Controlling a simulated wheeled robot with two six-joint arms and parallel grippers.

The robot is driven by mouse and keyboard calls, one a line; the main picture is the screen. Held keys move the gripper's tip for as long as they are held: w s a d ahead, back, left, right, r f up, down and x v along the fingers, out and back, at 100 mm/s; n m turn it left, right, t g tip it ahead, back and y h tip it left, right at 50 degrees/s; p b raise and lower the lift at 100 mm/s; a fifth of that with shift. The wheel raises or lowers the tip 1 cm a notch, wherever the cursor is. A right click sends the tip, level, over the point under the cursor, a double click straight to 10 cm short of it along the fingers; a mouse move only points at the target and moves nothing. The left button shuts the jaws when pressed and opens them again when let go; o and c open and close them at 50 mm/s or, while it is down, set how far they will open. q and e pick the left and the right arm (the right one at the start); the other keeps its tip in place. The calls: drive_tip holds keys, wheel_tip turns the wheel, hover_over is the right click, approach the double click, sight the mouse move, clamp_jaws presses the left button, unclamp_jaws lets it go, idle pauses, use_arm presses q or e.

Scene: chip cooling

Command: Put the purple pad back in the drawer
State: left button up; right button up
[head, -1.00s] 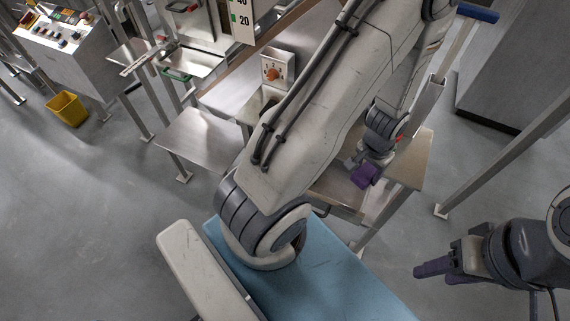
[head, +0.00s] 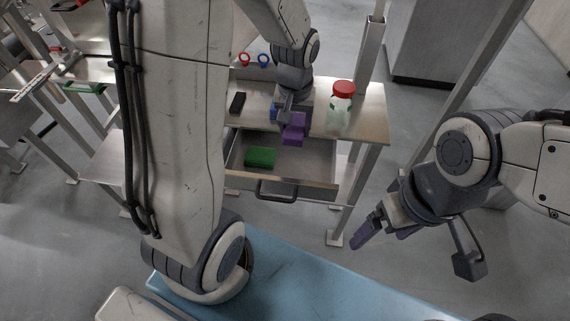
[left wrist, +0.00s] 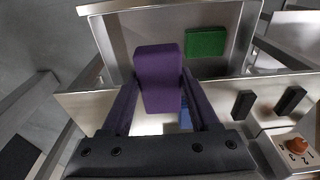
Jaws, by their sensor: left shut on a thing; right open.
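The purple pad (head: 293,134) is held in my left gripper (head: 290,118), above the back part of the open drawer (head: 318,191). In the left wrist view the pad (left wrist: 158,78) sits between the two purple fingers of the left gripper (left wrist: 160,90), and its far end reaches over the drawer (left wrist: 118,42). A green pad (head: 261,156) lies inside the drawer, left of the purple pad. The rest of the drawer floor looks bare. My right gripper (head: 375,232) is open and empty at the right, well away from the drawer.
The metal table (head: 372,112) above the drawer bears a red-lidded jar (head: 341,104) and a black object (head: 238,102). A dial box (left wrist: 294,150) shows in the left wrist view. A blue surface (head: 300,285) lies in front.

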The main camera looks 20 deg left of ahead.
use_arm(q)
drive_tip(key=b, duration=0.2)
approach(294, 158)
drive_tip(key=s+f, duration=0.2)
drive_tip(key=f, duration=0.1)
drive_tip(key=s+d+f, duration=0.1)
drive_tip(key=f, duration=0.1)
drive_tip(key=shift+f, duration=0.1)
drive_tip(key=w+p, duration=0.1)
drive_tip(key=w, duration=0.1)
drive_tip(key=w+a+p, duration=0.1)
drive_tip(key=w, duration=0.1)
drive_tip(key=shift+p, duration=0.3)
drive_tip(key=shift+s+f, duration=0.1)
drive_tip(key=shift+f, duration=0.55)
drive_tip(key=shift+f+b, duration=0.25)
drive_tip(key=shift+b, duration=0.1)
drive_tip(key=o, duration=1.3)
drive_tip(key=shift+r, duration=0.1)
